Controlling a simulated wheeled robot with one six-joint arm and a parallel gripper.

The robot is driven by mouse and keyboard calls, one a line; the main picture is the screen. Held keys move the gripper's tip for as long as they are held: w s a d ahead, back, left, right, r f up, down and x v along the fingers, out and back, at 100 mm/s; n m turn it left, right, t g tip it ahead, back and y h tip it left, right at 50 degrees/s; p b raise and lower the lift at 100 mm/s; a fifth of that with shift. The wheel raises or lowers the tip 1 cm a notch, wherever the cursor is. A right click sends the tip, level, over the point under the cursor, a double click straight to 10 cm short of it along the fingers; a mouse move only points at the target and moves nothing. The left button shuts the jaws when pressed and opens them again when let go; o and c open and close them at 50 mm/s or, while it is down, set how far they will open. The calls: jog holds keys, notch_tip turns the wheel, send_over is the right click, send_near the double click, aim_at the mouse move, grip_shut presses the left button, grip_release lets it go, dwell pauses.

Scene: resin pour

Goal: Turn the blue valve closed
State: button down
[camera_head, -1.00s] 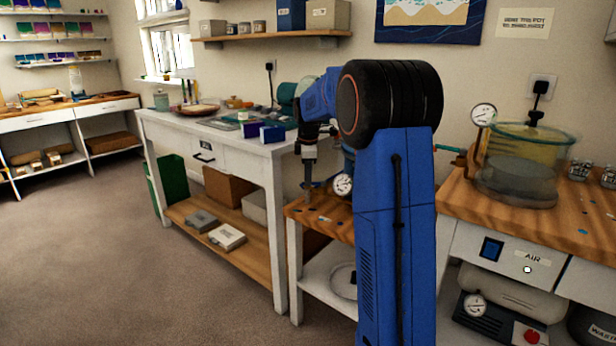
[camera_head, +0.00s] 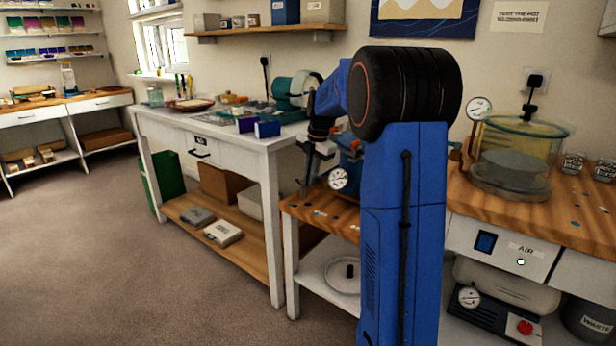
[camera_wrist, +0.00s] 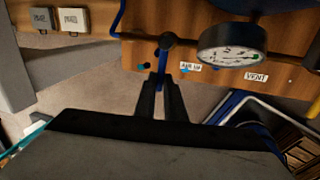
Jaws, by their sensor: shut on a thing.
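The blue valve shows in the wrist view as a blue lever (camera_wrist: 162,65) with a dark round cap at its far end. The lever points toward me, and the tips of my gripper (camera_wrist: 162,82) are shut on it. In the head view my gripper (camera_head: 309,170) reaches down at a slant over the wooden bench, left of the round gauge (camera_head: 338,179). The valve is too small to make out there. The gauge (camera_wrist: 232,45) also shows in the wrist view, right of the lever. Labels read "AIR IN" (camera_wrist: 190,66) and "VENT" (camera_wrist: 256,76).
A clear pressure pot (camera_head: 515,155) with its own gauge (camera_head: 479,108) stands on the right bench. A white workbench (camera_head: 235,135) with tools and small blue boxes stands to the left. Open floor (camera_head: 120,260) lies at the front left.

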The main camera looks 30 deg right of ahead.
jog(key=shift+s+d+n, duration=0.1)
jog(key=shift+s+n, duration=0.1)
jog(key=shift+n, duration=0.2)
jog(key=c, duration=1.8)
grip_release()
jog(key=s+r, duration=0.1)
jog(key=r, duration=0.4)
jog(key=s+r, duration=0.1)
jog(key=r, duration=0.5)
jog(key=s+d+r, duration=0.1)
jog(key=r, duration=0.5)
jog(key=shift+s+d, duration=0.1)
